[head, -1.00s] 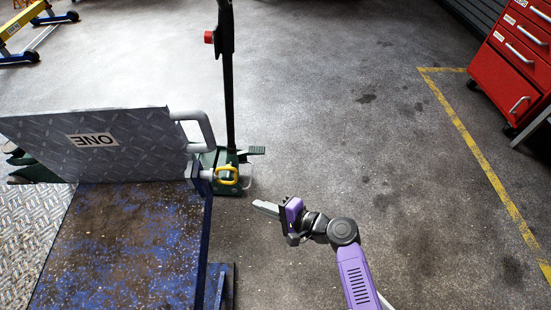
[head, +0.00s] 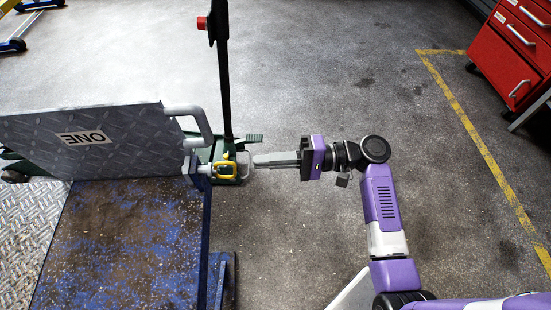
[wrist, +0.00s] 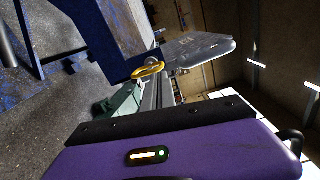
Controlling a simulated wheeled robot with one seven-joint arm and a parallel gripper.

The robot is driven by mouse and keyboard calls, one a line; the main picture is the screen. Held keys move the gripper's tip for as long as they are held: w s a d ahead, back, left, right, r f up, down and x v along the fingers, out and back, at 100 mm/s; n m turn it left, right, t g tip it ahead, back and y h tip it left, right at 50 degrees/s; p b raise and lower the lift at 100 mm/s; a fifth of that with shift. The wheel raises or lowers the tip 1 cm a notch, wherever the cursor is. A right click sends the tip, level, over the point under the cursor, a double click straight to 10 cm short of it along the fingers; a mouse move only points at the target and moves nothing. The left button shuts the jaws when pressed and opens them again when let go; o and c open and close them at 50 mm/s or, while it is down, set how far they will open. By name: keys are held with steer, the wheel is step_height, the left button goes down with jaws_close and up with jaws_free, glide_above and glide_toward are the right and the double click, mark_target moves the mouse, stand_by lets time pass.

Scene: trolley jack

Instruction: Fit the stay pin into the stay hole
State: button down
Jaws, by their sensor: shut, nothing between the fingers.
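The stay pin shows as a yellow loop handle (head: 226,171) at the corner of the blue platform (head: 125,240), by the hinge of the grey plate (head: 90,140) marked ONE. It also shows in the wrist view (wrist: 148,69), ahead of my fingers. A grey collar sits behind the loop; I cannot tell how deep the pin sits, and the stay hole is not distinguishable. My gripper (head: 255,161) is shut and empty, its grey fingers pointing left at the loop. The fingertips are a little right of the loop and appear apart from it.
The green jack base (head: 222,155) with its black upright handle (head: 225,90) stands just behind the pin. A grey bar handle (head: 200,120) sticks out from the plate. A red tool cabinet (head: 520,50) stands far right. The floor between is clear.

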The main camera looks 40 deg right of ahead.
steer(key=shift+x, duration=1.6)
steer(key=shift+x, duration=1.2)
steer(key=v, duration=1)
steer(key=shift+s+d+p, duration=0.2)
steer(key=shift+p, duration=0.1)
